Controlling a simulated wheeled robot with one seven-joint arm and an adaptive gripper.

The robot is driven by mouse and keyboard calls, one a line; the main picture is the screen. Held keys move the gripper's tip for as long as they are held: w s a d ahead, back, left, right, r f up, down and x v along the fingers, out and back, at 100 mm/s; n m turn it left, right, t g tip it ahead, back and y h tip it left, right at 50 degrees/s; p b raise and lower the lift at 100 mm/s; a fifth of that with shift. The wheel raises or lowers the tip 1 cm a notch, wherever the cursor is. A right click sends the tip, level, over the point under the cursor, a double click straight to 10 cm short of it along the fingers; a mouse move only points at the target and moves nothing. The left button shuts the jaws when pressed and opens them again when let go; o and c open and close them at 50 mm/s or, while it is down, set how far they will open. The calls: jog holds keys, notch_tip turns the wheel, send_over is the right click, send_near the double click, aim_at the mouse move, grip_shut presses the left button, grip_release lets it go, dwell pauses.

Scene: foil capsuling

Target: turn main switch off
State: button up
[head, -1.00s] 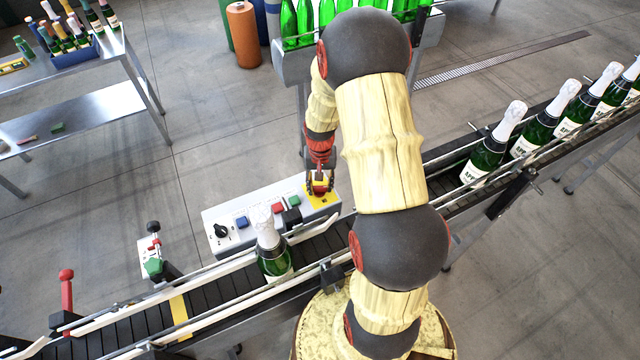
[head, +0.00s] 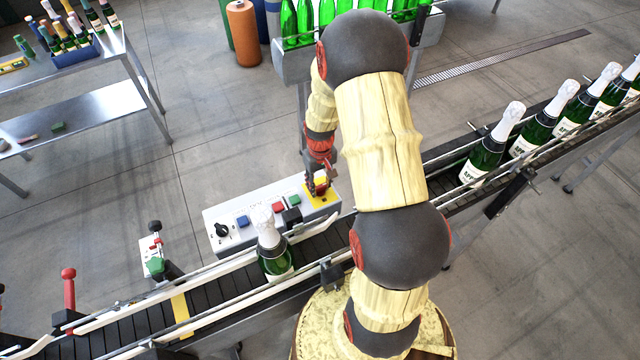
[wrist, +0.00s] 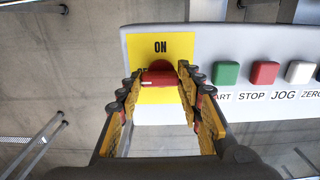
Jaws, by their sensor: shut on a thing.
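The main switch is a red rotary knob (wrist: 159,78) on a yellow plate (wrist: 148,45) marked ON at the top. A second label at its left is mostly hidden by the knob and my finger. In the head view the yellow plate (head: 312,186) sits at the right end of the white control box (head: 262,214). My gripper (wrist: 160,80) is over the plate with its two fingers on either side of the knob, shut on it. The knob's red bar lies about level across the wrist view. The head view shows my gripper (head: 321,186) at the switch.
Green, red and white buttons (wrist: 264,73) labelled START, STOP, JOG and ZERO run beside the switch. A black selector (head: 222,230) is at the box's far left. A foil-topped bottle (head: 272,252) stands on the conveyor (head: 325,243) just in front of the box.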

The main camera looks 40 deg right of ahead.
aim_at(320, 186)
jog(key=o, duration=1.2)
jog(key=shift+c, duration=0.2)
notch_tip(320, 186, up, 12)
dwell(0.4)
